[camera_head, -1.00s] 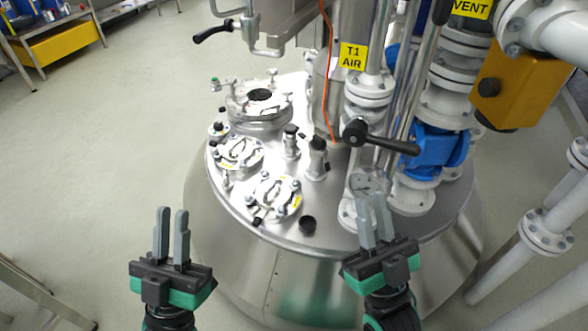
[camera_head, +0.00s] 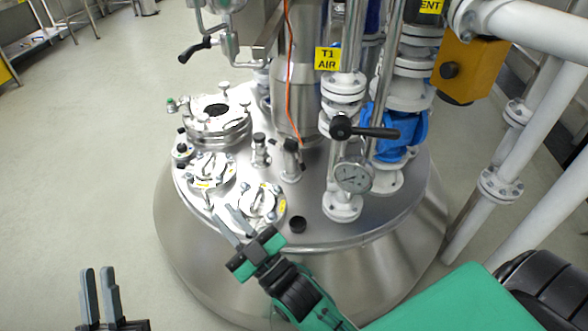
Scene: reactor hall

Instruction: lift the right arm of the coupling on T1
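The T1 vessel (camera_head: 330,236) is a steel tank with a domed lid, marked by a yellow T1 AIR label (camera_head: 327,59). Two small upright fittings with dark tops, one on the left (camera_head: 260,150) and one on the right (camera_head: 291,160), stand mid-lid. I cannot tell for sure which fitting is the coupling, and its arms are not clear. My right gripper (camera_head: 224,211) is over the lid's front edge, beside the front round port (camera_head: 262,201), fingers apart with nothing seen between them. My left gripper (camera_head: 98,269) is open and empty over the floor at lower left.
A second round port (camera_head: 211,172) and a larger manway (camera_head: 216,115) are on the lid's left. A black valve handle (camera_head: 372,132), a pressure gauge (camera_head: 353,178) and a blue valve (camera_head: 399,133) stand at right. The floor (camera_head: 90,150) at left is clear.

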